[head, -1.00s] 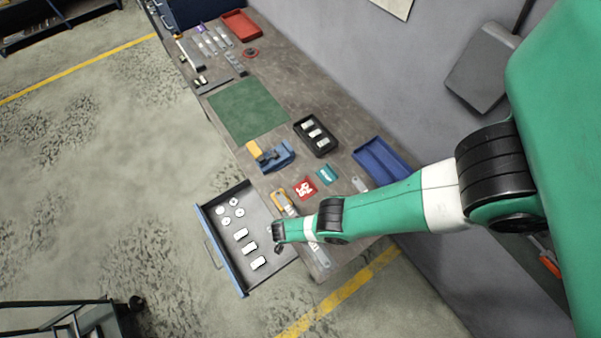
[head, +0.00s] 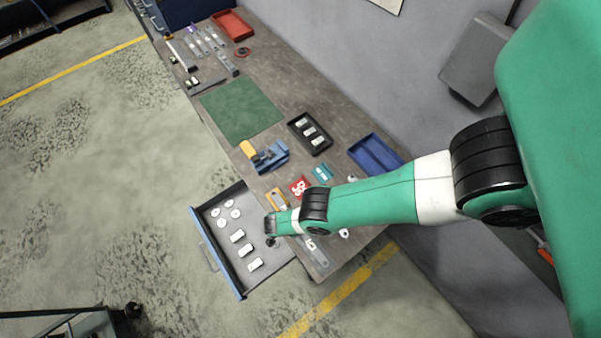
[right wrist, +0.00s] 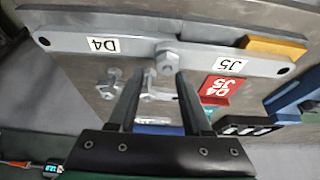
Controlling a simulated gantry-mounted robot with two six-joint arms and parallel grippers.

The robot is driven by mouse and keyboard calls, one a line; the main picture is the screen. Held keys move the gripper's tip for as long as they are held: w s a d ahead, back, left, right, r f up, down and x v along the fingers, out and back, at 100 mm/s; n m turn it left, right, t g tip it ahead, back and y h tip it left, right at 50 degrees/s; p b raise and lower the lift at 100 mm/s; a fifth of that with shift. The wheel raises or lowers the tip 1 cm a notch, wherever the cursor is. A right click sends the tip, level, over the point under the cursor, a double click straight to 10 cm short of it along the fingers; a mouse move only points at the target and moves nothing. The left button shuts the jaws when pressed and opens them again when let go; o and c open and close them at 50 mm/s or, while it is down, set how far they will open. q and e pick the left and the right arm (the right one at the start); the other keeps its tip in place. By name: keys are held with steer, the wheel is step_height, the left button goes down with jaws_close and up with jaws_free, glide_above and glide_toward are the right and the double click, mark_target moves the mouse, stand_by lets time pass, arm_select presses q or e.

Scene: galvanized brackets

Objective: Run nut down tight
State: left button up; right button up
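The arm hides part of the brackets there. My left gripper is not in view.
An open drawer (head: 213,243) holds white discs and blocks. On the bench are a red card (head: 299,187), a blue-yellow fixture (head: 266,155), a black tray (head: 293,124) and a blue tray (head: 353,156). Loose metal hardware (right wrist: 110,82) lies beyond the fingers. The green mat (head: 240,112) is clear.

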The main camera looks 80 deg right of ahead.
steer(key=n, duration=0.1)
steer(key=n+t+p, duration=0.1)
steer(key=n+p, duration=0.1)
steer(key=shift+r+n+h, duration=0.25)
steer(key=shift+n+h, duration=0.15)
steer(key=n+t+p, duration=0.1)
steer(key=n, duration=0.2)
steer(key=shift+t+h, duration=0.3)
steer(key=n+t+p, duration=0.1)
steer(key=n, duration=0.2)
steer(key=shift+f, duration=0.15)
steer(key=shift+f+n+t, duration=0.15)
steer(key=shift+n+t, duration=0.25)
steer(key=shift+n, duration=0.6)
steer(key=n, duration=0.2)
steer(key=n+t+y, duration=0.1)
steer(key=n, duration=0.1)
steer(key=shift+n+t, duration=0.3)
steer(key=n+t+y, duration=0.1)
steer(key=n, duration=0.2)
steer(key=shift+w+n+t+y, duration=0.1)
steer(key=shift+n+t+y, duration=0.45)
steer(key=shift+n, duration=1.65)
